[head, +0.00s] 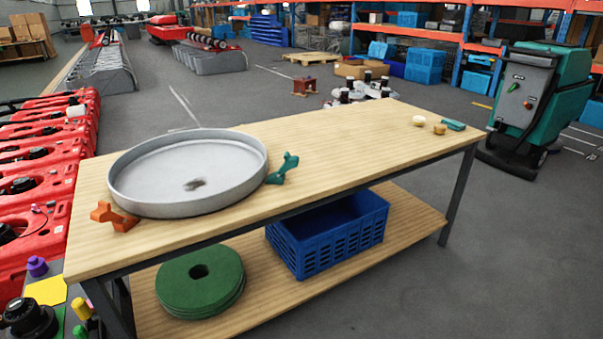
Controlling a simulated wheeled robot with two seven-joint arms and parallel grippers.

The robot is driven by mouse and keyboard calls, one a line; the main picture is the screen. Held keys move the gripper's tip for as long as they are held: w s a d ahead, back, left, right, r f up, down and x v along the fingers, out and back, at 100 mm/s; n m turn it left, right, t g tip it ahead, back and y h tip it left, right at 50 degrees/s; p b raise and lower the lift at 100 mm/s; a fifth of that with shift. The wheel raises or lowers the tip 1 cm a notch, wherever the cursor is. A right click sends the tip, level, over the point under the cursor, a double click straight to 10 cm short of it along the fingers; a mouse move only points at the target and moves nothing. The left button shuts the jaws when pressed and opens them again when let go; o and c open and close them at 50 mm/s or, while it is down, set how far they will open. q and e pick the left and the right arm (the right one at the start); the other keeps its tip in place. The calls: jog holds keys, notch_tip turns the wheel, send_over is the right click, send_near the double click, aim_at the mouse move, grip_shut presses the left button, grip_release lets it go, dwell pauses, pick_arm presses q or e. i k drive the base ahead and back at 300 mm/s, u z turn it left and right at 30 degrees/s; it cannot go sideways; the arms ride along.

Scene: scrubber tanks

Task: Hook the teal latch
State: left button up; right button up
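A teal latch (284,169) stands at the right edge of a round, shallow grey metal pan (150,172) on the wooden workbench (340,140). Its upper arm points up and to the right, away from the pan's rim. I cannot tell whether it touches the rim. An orange latch (112,217) sits at the pan's front left edge, low and close to the rim. A small dark opening shows in the pan's floor. Neither of my grippers is in view.
Two small round pieces (419,121) and a flat teal block (453,125) lie at the bench's right end. The lower shelf holds a blue crate (330,238) and green discs (200,285). Red machines (50,190) line the left. A teal scrubber (540,95) stands right.

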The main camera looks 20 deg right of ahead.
aim_at(291, 161)
jog(key=z, duration=0.5)
jog(key=i, duration=1)
jog(key=u, duration=0.6)
